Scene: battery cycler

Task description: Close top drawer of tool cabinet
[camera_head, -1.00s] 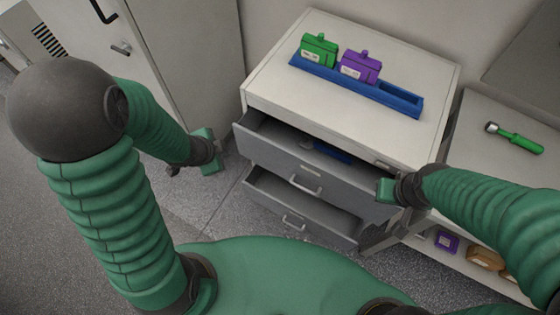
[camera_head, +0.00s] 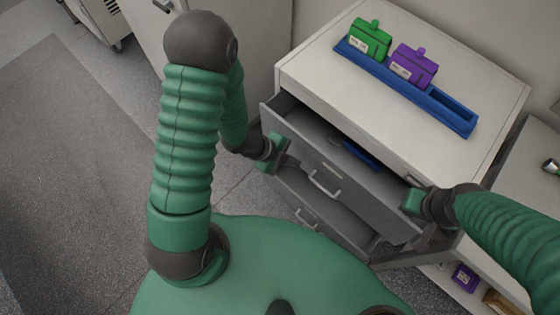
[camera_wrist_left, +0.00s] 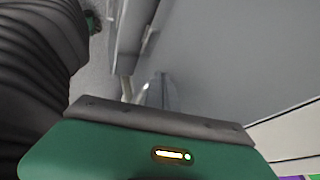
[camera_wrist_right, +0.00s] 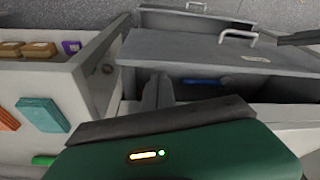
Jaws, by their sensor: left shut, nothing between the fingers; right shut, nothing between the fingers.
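The tool cabinet (camera_head: 440,110) stands right of centre in the head view. Its grey top drawer (camera_head: 300,150) is pulled out, with a silver handle (camera_head: 325,184) and a blue item (camera_head: 362,156) inside. A lower drawer (camera_head: 300,200) is also out. My left gripper (camera_head: 285,160) is shut and empty at the top drawer's left front; I cannot tell if it touches. My right gripper (camera_head: 420,215) is shut and empty near the drawer's right front corner. The right wrist view shows the open drawer (camera_wrist_right: 200,55) close to the fingers.
On the cabinet top, a blue tray (camera_head: 455,115) holds a green module (camera_head: 369,40) and a purple module (camera_head: 413,65). At right is a side table (camera_head: 530,180) with a tool partly cut off, and a shelf below holding a purple item (camera_head: 465,278). Floor at left is clear.

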